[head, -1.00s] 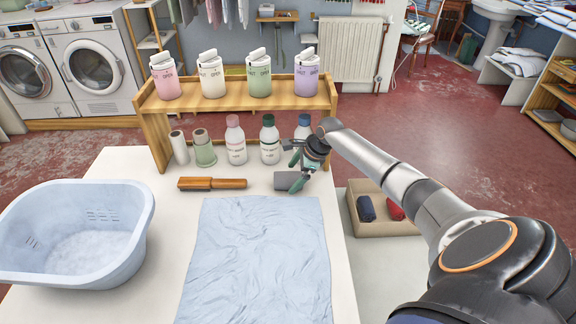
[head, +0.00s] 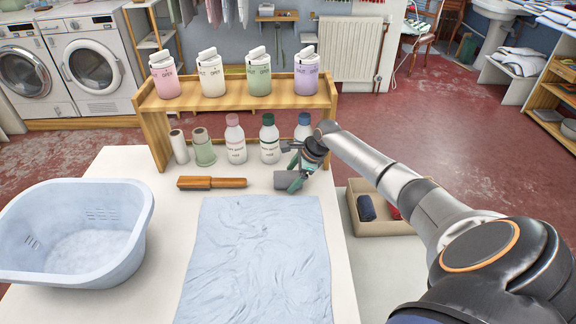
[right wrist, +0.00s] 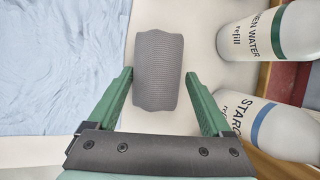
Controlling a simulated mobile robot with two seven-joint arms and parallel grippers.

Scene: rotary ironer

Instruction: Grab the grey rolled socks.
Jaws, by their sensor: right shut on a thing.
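The grey rolled socks (head: 281,180) lie at the back right of the white table, by the top right corner of the light blue cloth. My right gripper (head: 294,178) is down at them, with a green finger partly hiding them in the head view. In the right wrist view the ribbed grey roll (right wrist: 158,72) sits between the two green fingertips of my right gripper (right wrist: 159,76), which is shut on it. The roll looks to be still at table level. My left gripper is not in view.
Several bottles (head: 237,143) stand just behind the socks, under a wooden shelf (head: 240,103) holding canisters. A wooden-handled brush (head: 212,183) lies to the left. A blue basin (head: 145,225) stands at far left. A beige bin (head: 385,229) with dark blue and red rolls is at right.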

